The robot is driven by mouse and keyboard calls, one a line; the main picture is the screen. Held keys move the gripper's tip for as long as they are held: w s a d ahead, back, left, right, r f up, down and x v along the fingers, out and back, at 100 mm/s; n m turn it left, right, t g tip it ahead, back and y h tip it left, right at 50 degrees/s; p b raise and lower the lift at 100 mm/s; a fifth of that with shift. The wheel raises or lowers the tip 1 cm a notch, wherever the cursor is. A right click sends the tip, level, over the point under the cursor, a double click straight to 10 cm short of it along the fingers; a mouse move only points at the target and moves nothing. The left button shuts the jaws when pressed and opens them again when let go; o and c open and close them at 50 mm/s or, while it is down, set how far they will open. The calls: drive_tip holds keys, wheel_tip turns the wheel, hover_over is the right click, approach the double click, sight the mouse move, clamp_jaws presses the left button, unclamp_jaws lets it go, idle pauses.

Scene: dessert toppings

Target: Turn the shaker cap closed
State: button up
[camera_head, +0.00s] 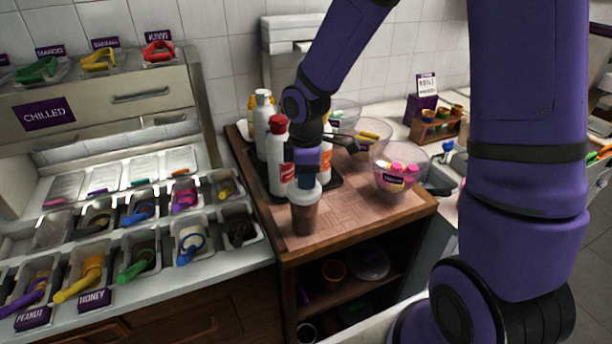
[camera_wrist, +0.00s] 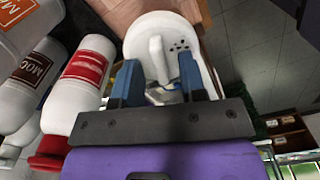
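The shaker (camera_head: 304,218) stands upright near the front edge of the wooden counter. It has a brown see-through body and a white cap. In the wrist view the white cap (camera_wrist: 140,31) shows a raised ridge (camera_wrist: 157,59) across its top and a cluster of small holes to the right of the ridge. My gripper (camera_head: 306,178) points down at the cap from above. In the wrist view my gripper (camera_wrist: 161,72) has its two blue fingers on either side of the ridge, with a gap visible beside it. Whether the fingertips touch the cap is hard to tell.
White bottles, one with a red cap (camera_head: 278,122), stand on a dark tray just behind the shaker. A clear bowl of pink-topped containers (camera_head: 400,171) stands to the right. The chilled topping bins (camera_head: 140,208) are at the left. The counter's front edge is close.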

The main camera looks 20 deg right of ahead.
drive_tip(key=shift+f, duration=0.2)
clamp_jaws()
drive_tip(key=shift+m, duration=0.3)
drive_tip(key=m, duration=0.4)
drive_tip(key=shift+s+a, duration=0.1)
drive_tip(key=shift+m, duration=2.3)
